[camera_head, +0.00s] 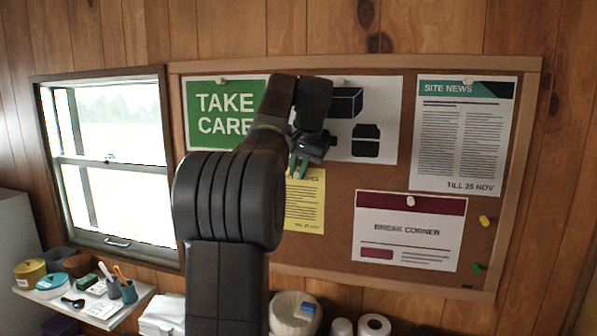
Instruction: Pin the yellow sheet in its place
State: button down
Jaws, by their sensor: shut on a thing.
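The yellow sheet (306,208) with printed lines hangs upright in front of or against the cork board (338,228), right of my arm. My arm hides its left part, so I cannot tell whether it touches the cork. The exact grip is small and partly hidden, and I see no pin there. A yellow pin (484,220) and a green pin (476,268) stand in bare cork at the lower right.
Pinned sheets surround it: the green TAKE CARE sign (218,108), a pictogram sheet (388,95), SITE NEWS (462,140) and BREAK CORNER (408,235). A window (110,160) is left. A cluttered shelf (140,298) and paper rolls (374,326) are below.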

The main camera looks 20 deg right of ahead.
dwell(0.4)
jog(key=c, duration=1.3)
grip_release()
jog(key=shift+c, duration=0.2)
jog(key=shift+r, duration=0.1)
jog(key=v, duration=1.3)
jog(key=shift+r, duration=0.25)
jog(key=shift+s+d+f, duration=0.1)
jog(key=x, duration=1.3)
jog(key=shift+f, duration=0.3)
jog(key=shift+r, duration=0.1)
